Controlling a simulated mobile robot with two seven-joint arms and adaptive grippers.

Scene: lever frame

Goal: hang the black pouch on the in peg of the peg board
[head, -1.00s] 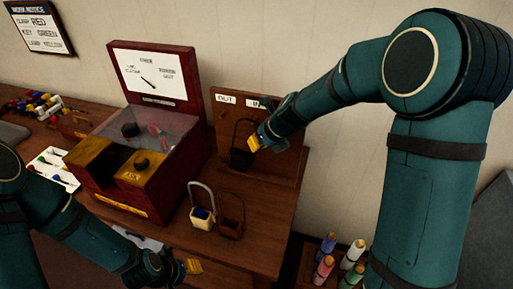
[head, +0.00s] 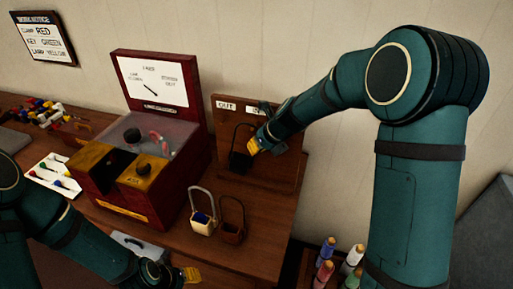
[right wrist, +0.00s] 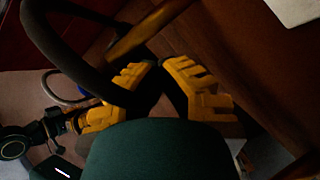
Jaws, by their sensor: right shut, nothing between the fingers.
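The black pouch (head: 239,162) hangs upright by its dark strap in front of the wooden peg board (head: 272,166), below the OUT label (head: 226,106). The IN label (head: 255,111) is partly covered by my right wrist. My right gripper (head: 253,147) is shut and empty, close at the right of the pouch's strap. In the right wrist view, the strap (right wrist: 62,60) loops large near the fingers, and a yellow-brown rod (right wrist: 148,32) shows near it. I cannot tell whether the strap rests on a peg. My left gripper (head: 190,274) is low, near the table's front; its jaw state is unclear.
A white-handled pouch (head: 202,220) and a brown pouch (head: 232,230) stand in front of the board. A dark red box (head: 190,178) with a dial panel stands to the left. Several bottles (head: 325,270) stand low at the right.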

